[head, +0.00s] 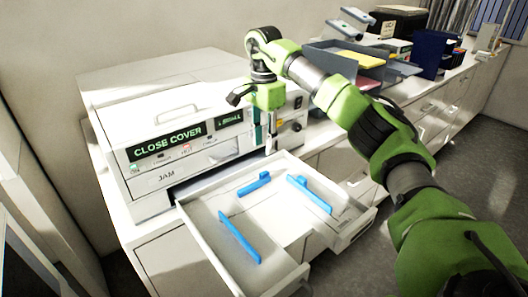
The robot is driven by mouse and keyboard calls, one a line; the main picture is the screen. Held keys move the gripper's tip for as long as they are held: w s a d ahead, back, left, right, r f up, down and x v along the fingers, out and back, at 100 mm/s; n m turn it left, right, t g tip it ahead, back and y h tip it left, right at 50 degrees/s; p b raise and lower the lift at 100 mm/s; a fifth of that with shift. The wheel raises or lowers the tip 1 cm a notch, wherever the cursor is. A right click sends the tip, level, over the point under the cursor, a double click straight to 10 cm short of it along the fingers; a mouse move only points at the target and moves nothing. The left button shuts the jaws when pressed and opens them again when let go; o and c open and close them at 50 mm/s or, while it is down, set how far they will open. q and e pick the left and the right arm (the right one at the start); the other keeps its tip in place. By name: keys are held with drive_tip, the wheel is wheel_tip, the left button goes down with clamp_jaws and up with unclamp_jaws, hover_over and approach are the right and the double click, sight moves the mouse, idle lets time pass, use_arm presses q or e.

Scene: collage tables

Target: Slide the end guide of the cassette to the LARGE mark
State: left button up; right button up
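The cassette (199,217) is a white tray pulled out from the front of a white machine (160,115). Three blue guides stand in it. A short one (254,183) lies crosswise near the machine side and looks like the end guide. Two longer ones, a left guide (239,238) and a right guide (309,194), run along the pull-out direction. Small marks show on the tray floor, but I cannot read a LARGE mark. My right gripper (266,142) hangs by the machine's front, above the cassette's back edge, apart from the guides. Its finger opening is unclear. My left gripper is out of view.
The machine's lit display (168,141) reads CLOSE COVER, and a JAM label sits below. My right arm crosses the right side. Behind it a grey tray (333,62) with yellow and red items and dark blue boxes (432,53) stand on the counter.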

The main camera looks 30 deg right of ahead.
drive_tip(key=shift+r, duration=0.2)
drive_tip(key=c, duration=0.7)
drive_tip(key=shift+s+f+m+b, duration=0.15)
drive_tip(key=shift+f+m+b, duration=0.1)
drive_tip(key=shift+m+b, duration=0.2)
clamp_jaws()
drive_tip(key=s+m+t+b, duration=0.4)
drive_tip(key=s+m+b, duration=0.7)
drive_tip(key=m, duration=0.6)
drive_tip(key=p, duration=0.1)
approach(268, 182)
drive_tip(key=f, duration=0.1)
drive_tip(key=s+f, duration=0.1)
drive_tip(key=f, duration=0.1)
drive_tip(key=s+f, duration=0.1)
drive_tip(key=f, duration=0.1)
drive_tip(key=shift+s+d+f, duration=0.1)
drive_tip(key=shift+s+f, duration=0.05)
drive_tip(key=shift+f, duration=0.05)
drive_tip(key=w+p, duration=0.1)
drive_tip(key=w, duration=0.1)
drive_tip(key=shift+w+r+p, duration=0.3)
drive_tip(key=shift+w+p, duration=0.05)
drive_tip(key=shift+w+f, duration=0.15)
drive_tip(key=shift+w, duration=0.5)
